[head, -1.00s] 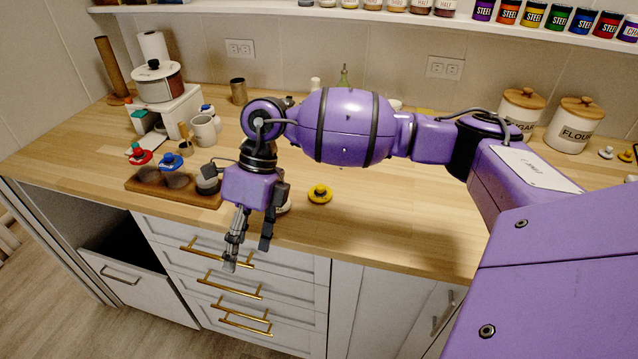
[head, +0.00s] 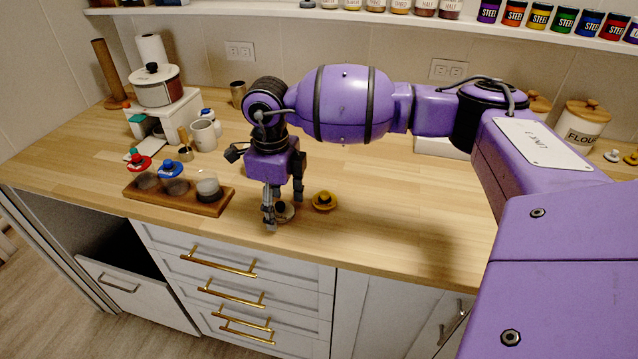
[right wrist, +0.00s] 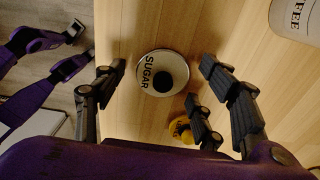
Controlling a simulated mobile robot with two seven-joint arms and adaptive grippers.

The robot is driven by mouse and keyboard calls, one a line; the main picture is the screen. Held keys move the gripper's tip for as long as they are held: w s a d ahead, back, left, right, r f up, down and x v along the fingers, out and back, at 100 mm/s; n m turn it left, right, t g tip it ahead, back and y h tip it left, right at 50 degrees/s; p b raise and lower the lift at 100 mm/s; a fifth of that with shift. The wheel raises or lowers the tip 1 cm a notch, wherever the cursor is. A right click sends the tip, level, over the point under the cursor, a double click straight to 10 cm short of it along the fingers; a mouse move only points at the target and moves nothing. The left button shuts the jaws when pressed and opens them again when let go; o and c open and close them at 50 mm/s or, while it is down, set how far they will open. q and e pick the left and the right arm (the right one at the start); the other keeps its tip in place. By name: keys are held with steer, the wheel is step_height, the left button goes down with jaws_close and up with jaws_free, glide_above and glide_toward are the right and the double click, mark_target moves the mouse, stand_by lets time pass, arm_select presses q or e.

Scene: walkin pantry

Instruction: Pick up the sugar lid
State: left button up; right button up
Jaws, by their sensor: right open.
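The sugar lid (right wrist: 153,84), a pale round disc with a dark rim, black knob and the word SUGAR, lies flat on the wooden counter.
A wooden tray (head: 150,199) with jars and red and blue lids is to the left. The FLOUR canister (head: 580,130) stands back right. The counter's front edge is close. A drawer (head: 120,281) is open below.

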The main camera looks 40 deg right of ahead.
steer(key=shift+s, duration=0.1)
steer(key=c, duration=1)
